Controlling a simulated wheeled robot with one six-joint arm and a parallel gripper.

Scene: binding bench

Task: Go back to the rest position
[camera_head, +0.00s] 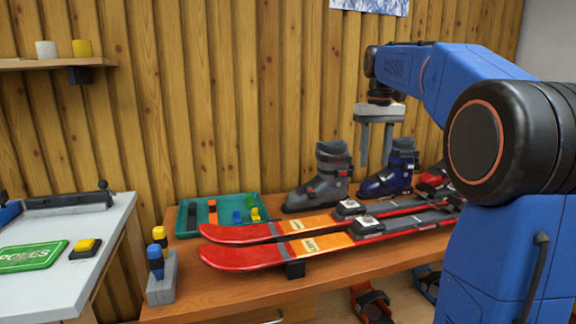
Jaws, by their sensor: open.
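My gripper (375,142) hangs from my blue arm at the upper right, pointing down above the bench. Its two grey fingers are apart with nothing between them. A pair of red and orange skis (318,243) with bindings lies across the wooden bench (210,290). My arm hides the right end of the skis.
A teal tray (182,222) with small coloured items sits at the bench's back left. A grey holder (161,282) with yellow-and-blue tools stands at the front left. A red boot (432,178) is partly hidden. A grey-topped table (50,285) with a green mat (30,257) is at left.

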